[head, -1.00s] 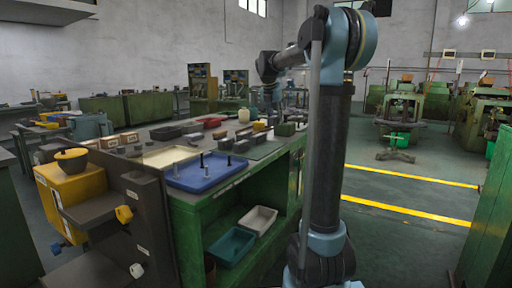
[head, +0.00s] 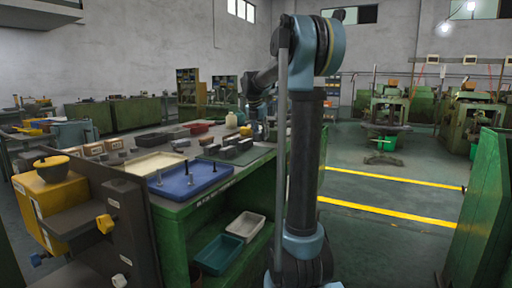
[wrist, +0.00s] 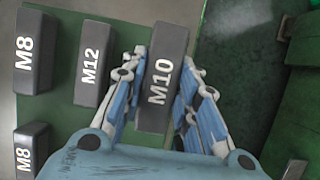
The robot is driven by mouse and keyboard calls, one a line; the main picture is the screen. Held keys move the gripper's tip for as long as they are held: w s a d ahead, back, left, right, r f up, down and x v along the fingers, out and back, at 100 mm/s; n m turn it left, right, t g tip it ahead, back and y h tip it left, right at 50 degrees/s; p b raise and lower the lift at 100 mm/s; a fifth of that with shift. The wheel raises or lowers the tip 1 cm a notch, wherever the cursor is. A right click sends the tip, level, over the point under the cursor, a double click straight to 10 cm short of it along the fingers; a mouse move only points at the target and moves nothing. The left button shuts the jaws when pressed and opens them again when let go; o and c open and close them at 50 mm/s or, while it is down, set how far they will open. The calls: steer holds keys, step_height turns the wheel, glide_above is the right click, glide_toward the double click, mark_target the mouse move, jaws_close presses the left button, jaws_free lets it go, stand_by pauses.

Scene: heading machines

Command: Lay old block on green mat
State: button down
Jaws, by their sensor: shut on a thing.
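A dark grey block marked M10 (wrist: 160,95) is between the two fingers of my gripper (wrist: 158,100) in the wrist view. My gripper is shut on it from both sides. The green mat (wrist: 65,100) lies below and to the left of it. On the mat are a block marked M12 (wrist: 93,63) and two blocks marked M8, one at the upper left (wrist: 35,50) and one at the lower left (wrist: 30,150). I cannot tell whether the M10 block touches the mat. No label says "old". In the head view my gripper (head: 256,130) is small and partly hidden at the bench's far right.
The bench top holds a blue tray (head: 190,181), a cream tray (head: 153,163), several dark blocks (head: 226,150) and a pale jar (head: 231,120). A yellow machine (head: 52,210) stands at the near left. The floor right of the bench is open, with yellow lines (head: 390,214).

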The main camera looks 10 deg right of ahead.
mark_target(261, 150)
steer(key=shift+f, duration=2.45)
steer(key=c, duration=1.2)
jaws_free()
steer(key=shift+c, duration=0.2)
